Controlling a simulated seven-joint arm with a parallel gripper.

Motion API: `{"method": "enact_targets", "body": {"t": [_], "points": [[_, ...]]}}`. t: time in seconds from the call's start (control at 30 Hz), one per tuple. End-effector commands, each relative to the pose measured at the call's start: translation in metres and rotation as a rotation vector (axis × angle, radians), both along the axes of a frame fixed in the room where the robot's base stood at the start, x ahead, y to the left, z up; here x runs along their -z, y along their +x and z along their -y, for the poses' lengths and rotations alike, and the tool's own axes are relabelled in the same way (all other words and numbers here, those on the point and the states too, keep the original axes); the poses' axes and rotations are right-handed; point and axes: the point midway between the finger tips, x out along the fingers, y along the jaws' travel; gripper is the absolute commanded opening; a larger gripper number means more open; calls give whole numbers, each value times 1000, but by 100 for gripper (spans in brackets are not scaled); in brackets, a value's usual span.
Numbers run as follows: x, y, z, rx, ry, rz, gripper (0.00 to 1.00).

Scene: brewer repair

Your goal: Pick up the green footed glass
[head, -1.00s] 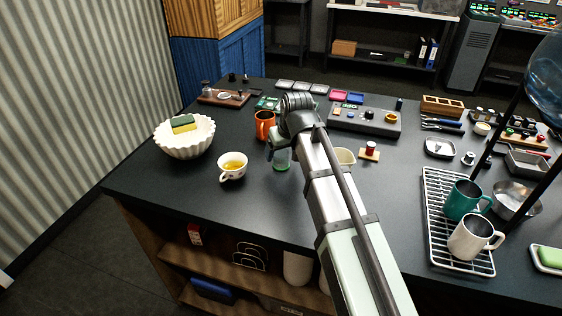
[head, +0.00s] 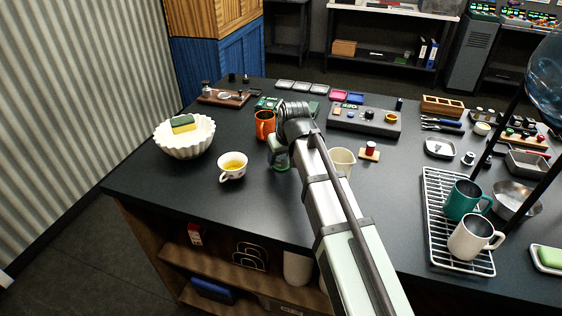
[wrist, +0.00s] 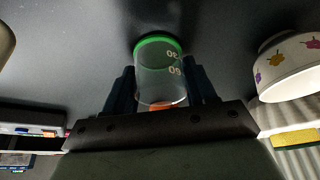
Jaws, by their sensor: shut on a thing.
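The green footed glass (head: 281,166) is a small clear cylinder with a green base. It stands on the dark counter left of my arm in the head view, its upper part hidden behind my gripper (head: 277,146). In the wrist view the clear glass (wrist: 161,78) with its green foot and white markings sits between the two dark fingers of my gripper (wrist: 160,88). The fingers are shut on its sides. Whether its foot touches the counter is hard to tell.
A white floral cup (head: 233,167) with yellow liquid stands to the left. An orange mug (head: 264,124) stands behind the glass. A cream cup (head: 341,160) is right of my arm. A fluted white bowl (head: 184,142) with a sponge sits further left. The counter in front is clear.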

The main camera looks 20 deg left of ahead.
Motion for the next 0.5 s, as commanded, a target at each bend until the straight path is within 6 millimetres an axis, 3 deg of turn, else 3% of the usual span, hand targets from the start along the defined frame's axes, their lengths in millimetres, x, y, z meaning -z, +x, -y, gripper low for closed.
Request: {"method": "enact_targets", "body": {"t": [0.1,0.37,0.5], "points": [[0,0,0,0,0,0,24],[-2,0,0,0,0,0,24],[-11,1,0,0,0,0,24]]}}
